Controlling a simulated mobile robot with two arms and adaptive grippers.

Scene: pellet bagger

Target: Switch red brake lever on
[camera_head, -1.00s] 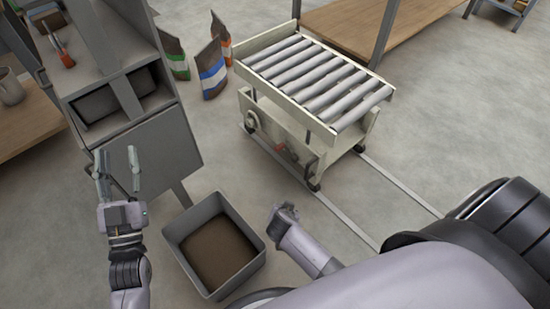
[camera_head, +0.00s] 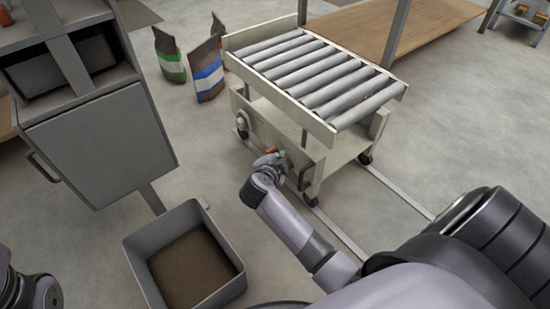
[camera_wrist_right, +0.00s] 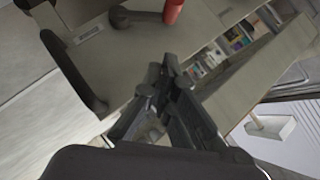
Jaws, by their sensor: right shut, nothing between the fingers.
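The red brake lever (camera_head: 272,150) is on the side of the cream roller cart (camera_head: 253,106). It is small and partly hidden by my right gripper (camera_head: 272,162), which is right in front of it. In the right wrist view, a red grip (camera_wrist_right: 173,10) shows at the top edge, on a dark arm. My right gripper (camera_wrist_right: 160,78) is shut and empty there, with its fingertips below the red grip and apart from it in the picture. Only part of my left arm shows at the bottom left corner of the head view; its gripper is out of frame.
A grey open bin (camera_head: 140,270) with brown contents stands on the floor to the left. The grey machine (camera_head: 105,145) is at the far left. Pellet bags (camera_head: 207,72) stand behind the cart. Floor rails (camera_head: 395,190) run from the cart to the lower right.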

